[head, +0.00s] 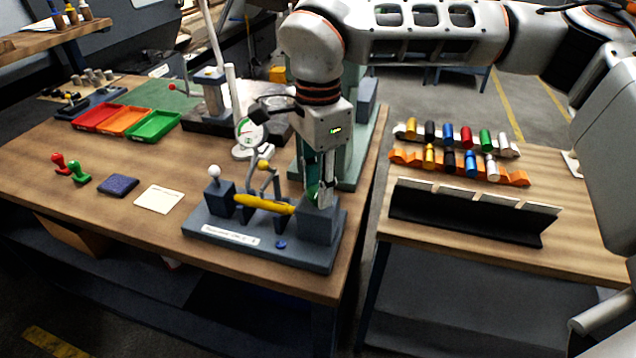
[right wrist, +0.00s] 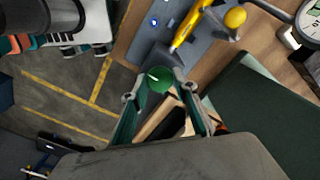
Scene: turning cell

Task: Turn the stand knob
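The stand (head: 262,237) is a dark blue-grey fixture with a label, at the front right of the wooden bench. It carries a yellow bar (head: 262,204) and small ball-ended levers. A green knob (head: 312,192) is at its right-hand block; it also shows, with a white mark, in the right wrist view (right wrist: 160,79). My right gripper (head: 320,192) points down at this block. Its fingers (right wrist: 161,82) lie on both sides of the knob and appear closed against it. In the head view the fingers partly hide the knob. My left gripper is not in view.
A round dial gauge (head: 249,134) stands behind the stand. Red (head: 97,118), orange (head: 125,121) and green (head: 153,126) trays sit further left. A side table holds an orange rack (head: 400,157) of coloured cylinders and a black angled holder (head: 470,215).

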